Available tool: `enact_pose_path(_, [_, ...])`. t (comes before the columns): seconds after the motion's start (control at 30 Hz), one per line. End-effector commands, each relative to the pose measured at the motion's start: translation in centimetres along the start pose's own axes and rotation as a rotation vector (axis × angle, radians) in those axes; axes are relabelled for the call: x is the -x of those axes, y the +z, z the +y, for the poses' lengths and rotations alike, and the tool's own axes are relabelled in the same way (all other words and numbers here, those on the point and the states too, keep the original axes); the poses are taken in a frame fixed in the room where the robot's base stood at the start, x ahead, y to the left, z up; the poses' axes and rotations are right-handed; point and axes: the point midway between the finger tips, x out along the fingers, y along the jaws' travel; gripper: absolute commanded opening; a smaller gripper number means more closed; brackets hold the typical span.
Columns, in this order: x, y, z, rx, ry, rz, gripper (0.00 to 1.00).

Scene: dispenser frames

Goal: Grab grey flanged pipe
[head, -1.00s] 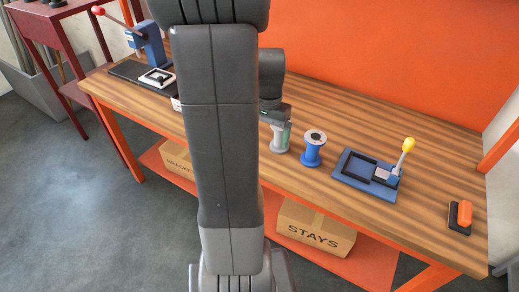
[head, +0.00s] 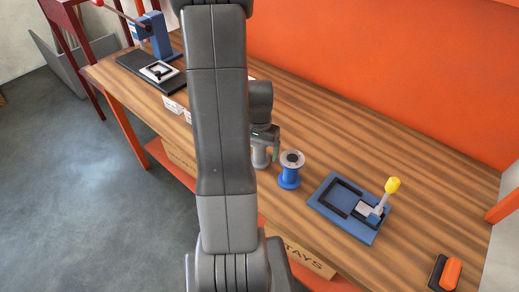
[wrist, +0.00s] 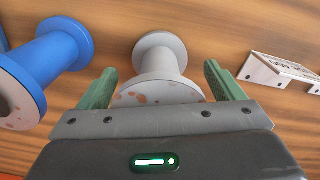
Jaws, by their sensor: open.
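The grey flanged pipe (wrist: 160,62) stands on the wooden bench, with speckled reddish marks on its near flange. In the wrist view my gripper (wrist: 160,82) is open, with one green finger on each side of the pipe's near flange. I see gaps between the fingers and the pipe. In the head view the grey pipe (head: 260,157) is partly hidden by my gripper (head: 266,146) and arm. A blue flanged pipe (head: 289,172) stands just right of it; it also shows at the left of the wrist view (wrist: 45,62).
A blue fixture with a yellow-knobbed lever (head: 349,208) sits to the right on the bench (head: 400,150). An orange-and-black block (head: 446,272) lies at the far right. A white bracket with holes (wrist: 280,70) is right of the pipe in the wrist view. A blue press (head: 154,36) stands far left.

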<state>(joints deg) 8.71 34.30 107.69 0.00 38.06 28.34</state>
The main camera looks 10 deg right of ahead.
Motion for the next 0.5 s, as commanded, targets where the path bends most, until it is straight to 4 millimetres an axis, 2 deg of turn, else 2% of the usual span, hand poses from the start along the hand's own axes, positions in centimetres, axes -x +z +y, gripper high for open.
enact_pose_path(0.2, [-0.02, -0.02, 0.00, 0.000, 0.000, 0.001, 0.86])
enact_pose_path(0.5, [0.00, -0.02, 0.00, 0.000, 0.000, 0.001, 0.27])
